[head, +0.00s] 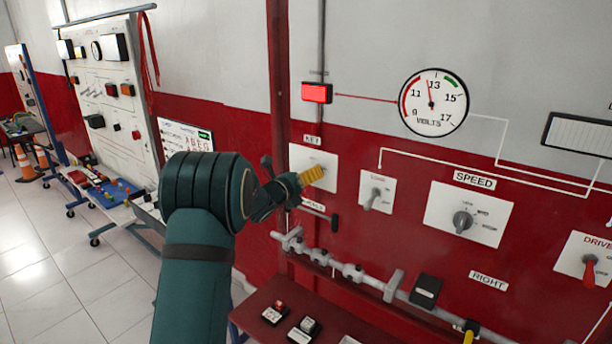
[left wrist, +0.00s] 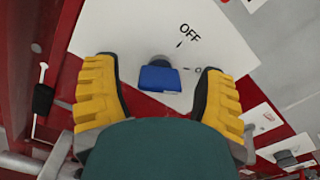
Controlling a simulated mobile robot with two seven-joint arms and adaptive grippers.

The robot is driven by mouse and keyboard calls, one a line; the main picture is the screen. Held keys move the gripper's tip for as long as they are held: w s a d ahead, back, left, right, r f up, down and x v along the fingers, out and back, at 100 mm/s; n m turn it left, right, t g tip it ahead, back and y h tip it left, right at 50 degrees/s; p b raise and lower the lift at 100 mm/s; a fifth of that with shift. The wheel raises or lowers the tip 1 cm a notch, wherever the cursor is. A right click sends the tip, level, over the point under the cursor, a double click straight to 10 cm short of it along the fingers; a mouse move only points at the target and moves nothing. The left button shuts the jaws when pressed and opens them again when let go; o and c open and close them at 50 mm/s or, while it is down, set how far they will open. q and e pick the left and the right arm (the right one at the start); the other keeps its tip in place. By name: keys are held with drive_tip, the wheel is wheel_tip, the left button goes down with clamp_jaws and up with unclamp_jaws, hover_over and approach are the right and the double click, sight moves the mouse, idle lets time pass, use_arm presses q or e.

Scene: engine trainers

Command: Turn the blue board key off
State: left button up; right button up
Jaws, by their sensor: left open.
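The blue key (left wrist: 160,78) sits in its lock on a white plate (left wrist: 110,28) marked OFF in the left wrist view. My left gripper (left wrist: 160,95) is open, with one yellow finger on each side of the key and a gap on both sides. In the head view, the key plate (head: 322,158) is under the KEY label on the red and white board. My left gripper (head: 313,176) is in front of that plate and hides the key there. My right gripper is not in view.
A lit red lamp (head: 317,92) and a volts gauge (head: 434,102) are above. A toggle switch plate (head: 377,193) and the speed knob (head: 463,222) are to the right. A grey pipe (head: 335,262) and a dark red shelf (head: 262,298) lie below.

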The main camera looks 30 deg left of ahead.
use_arm(q)
drive_tip(key=c, duration=1.2)
drive_tip(key=shift+f+n+b, duration=0.1)
drive_tip(key=shift+n+b, duration=0.8)
drive_tip(key=shift+b, duration=0.2)
drive_tip(key=n+b, duration=0.2)
drive_tip(key=n, duration=0.1)
drive_tip(key=shift+n, duration=0.3)
drive_tip(key=n+b, duration=0.1)
drive_tip(key=n, duration=0.1)
drive_tip(key=shift+n, duration=2.2)
